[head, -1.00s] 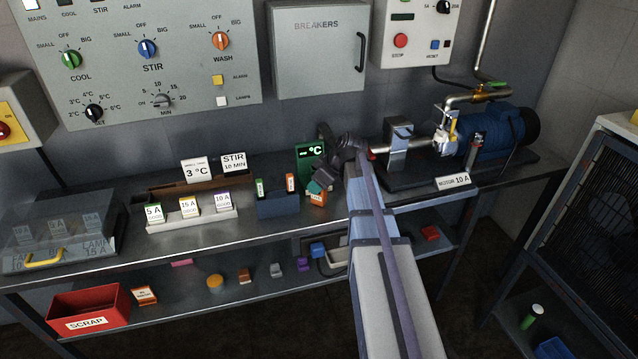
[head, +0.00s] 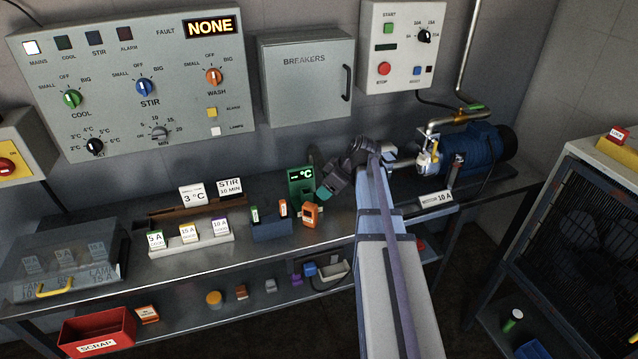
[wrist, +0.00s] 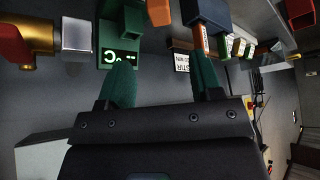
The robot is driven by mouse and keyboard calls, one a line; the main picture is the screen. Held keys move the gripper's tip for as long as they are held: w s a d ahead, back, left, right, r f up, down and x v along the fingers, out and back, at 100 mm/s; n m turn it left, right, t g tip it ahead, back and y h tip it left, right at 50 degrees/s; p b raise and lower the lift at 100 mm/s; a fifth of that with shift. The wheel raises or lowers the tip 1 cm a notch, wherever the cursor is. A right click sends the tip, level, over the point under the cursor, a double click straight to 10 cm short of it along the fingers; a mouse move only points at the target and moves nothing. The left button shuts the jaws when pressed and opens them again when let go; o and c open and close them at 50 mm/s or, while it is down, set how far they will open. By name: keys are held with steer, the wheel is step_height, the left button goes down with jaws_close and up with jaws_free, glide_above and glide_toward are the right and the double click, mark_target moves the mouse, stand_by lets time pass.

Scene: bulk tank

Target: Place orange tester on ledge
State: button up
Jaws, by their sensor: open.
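The orange tester (head: 312,214) stands on the metal bench in the head view, in front of the green °C display (head: 300,184) and right of a blue holder. My gripper (head: 326,191) is open and empty, its teal fingers just above and to the right of the tester. In the wrist view my gripper (wrist: 163,72) shows its two fingers apart, with the tester (wrist: 159,11) beyond the gap, apart from them and cut by the top edge. A brown ledge (head: 168,212) bearing two sign cards is at the back left; I cannot tell whether it is the task's ledge.
The blue holder (head: 270,229) carries a green and an orange piece. A pale rack (head: 190,244) with several labelled breakers stands left of it. The pump and blue motor (head: 480,150) are at right. Bare bench lies in front of the holder.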

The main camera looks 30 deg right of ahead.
steer(key=s+a+f+m+g+h, duration=0.1)
steer(key=s+a+m+g+h, duration=0.2)
steer(key=s+a, duration=0.7)
steer(key=s+a+f+m+g+h, duration=0.15)
steer(key=s+a+m, duration=0.4)
steer(key=a, duration=0.75)
steer(key=shift+n+g+y, duration=0.35)
steer(key=shift+n+g, duration=0.1)
steer(key=shift+n, duration=0.3)
steer(key=r+p, duration=0.2)
steer(key=s+r+p, duration=0.1)
steer(key=r+p, duration=0.1)
steer(key=shift+r+p, duration=0.3)
steer(key=shift+r, duration=0.1)
